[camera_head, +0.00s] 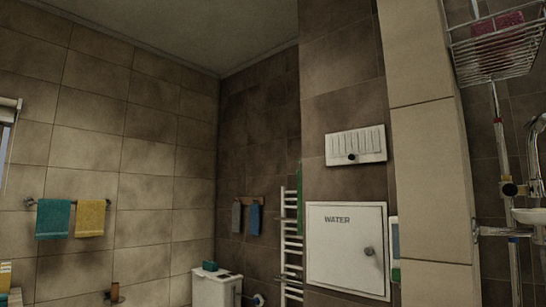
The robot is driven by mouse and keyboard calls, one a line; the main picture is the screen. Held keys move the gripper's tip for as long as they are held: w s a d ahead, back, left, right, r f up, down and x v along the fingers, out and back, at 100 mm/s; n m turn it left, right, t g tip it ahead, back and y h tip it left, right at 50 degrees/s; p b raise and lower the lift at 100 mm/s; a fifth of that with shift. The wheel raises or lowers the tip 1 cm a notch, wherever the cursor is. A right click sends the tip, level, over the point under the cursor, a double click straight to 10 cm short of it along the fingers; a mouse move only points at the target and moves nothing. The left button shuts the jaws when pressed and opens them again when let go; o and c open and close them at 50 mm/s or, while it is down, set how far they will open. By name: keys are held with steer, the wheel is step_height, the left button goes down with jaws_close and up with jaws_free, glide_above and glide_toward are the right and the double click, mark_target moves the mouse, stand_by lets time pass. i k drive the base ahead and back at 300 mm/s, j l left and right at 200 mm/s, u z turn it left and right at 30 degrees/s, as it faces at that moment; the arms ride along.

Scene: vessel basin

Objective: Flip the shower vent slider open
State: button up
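A white vent plate (356,146) with several upright slots is mounted on the brown tiled wall, right of the picture's middle. A small dark round knob (351,157) sits at its lower edge, a little left of the plate's centre. The slots look pale; whether they are open or covered is too small to tell. My gripper is not in view.
A white cabinet door marked WATER (346,248) with a round knob is below the vent. A tiled pillar (425,140) stands just right of it, with a wire shower basket (498,48) beyond.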

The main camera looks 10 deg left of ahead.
mark_target(350, 155)
steer(key=u, duration=0.2)
steer(key=i+j+u, duration=0.15)
steer(key=i+j, duration=0.35)
steer(key=i+j+u, duration=0.15)
steer(key=i+j, duration=0.35)
steer(key=i+j+u, duration=0.15)
steer(key=i+j, duration=0.25)
steer(key=i, duration=0.2)
